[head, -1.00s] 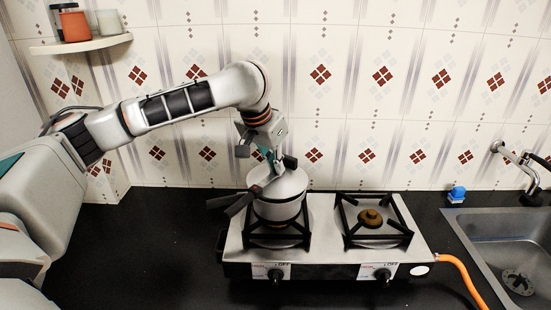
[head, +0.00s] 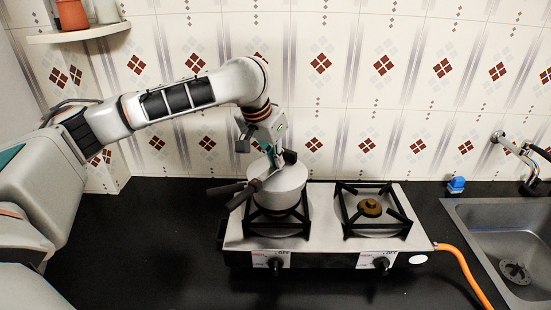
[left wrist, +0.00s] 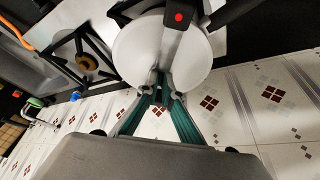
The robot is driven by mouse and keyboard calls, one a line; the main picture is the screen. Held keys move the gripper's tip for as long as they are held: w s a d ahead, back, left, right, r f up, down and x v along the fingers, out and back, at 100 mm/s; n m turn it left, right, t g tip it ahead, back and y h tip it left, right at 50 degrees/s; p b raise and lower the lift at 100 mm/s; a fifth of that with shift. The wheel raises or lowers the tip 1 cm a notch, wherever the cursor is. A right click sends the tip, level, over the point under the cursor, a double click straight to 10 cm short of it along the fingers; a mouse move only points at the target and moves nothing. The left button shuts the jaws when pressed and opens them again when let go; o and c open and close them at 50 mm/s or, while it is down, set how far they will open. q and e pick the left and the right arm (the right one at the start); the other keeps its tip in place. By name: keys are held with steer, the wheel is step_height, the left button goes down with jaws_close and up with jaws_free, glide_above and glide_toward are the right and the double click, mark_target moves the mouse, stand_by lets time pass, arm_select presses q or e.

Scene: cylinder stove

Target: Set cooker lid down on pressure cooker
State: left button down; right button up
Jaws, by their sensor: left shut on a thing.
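The pale grey cooker lid (head: 291,174) is at the top of the pressure cooker (head: 285,202), roughly level, with no clear gap showing. The cooker stands on the stove's left burner. Two dark handles point left from lid and cooker, slightly apart in angle. My left gripper (head: 270,160) is shut on the lid near its back edge, reaching down from above. In the left wrist view, the lid (left wrist: 137,50) lies beyond the green fingers, with its black handle and red dot at top. Whether the lid rests fully on the rim cannot be told. My right gripper is out of view.
The two-burner stove (head: 325,232) has an empty right burner (head: 370,208). An orange hose (head: 465,268) runs from its right side. A sink (head: 460,235) and a small blue object (head: 456,185) are at right. The tiled wall is close behind; the dark counter at left is clear.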

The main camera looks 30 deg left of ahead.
arm_select(q)
steer(key=shift+f, duration=0.15)
steer(key=c, duration=2.2)
jaws_free()
steer(key=shift+o, duration=0.2)
steer(key=shift+v, duration=4)
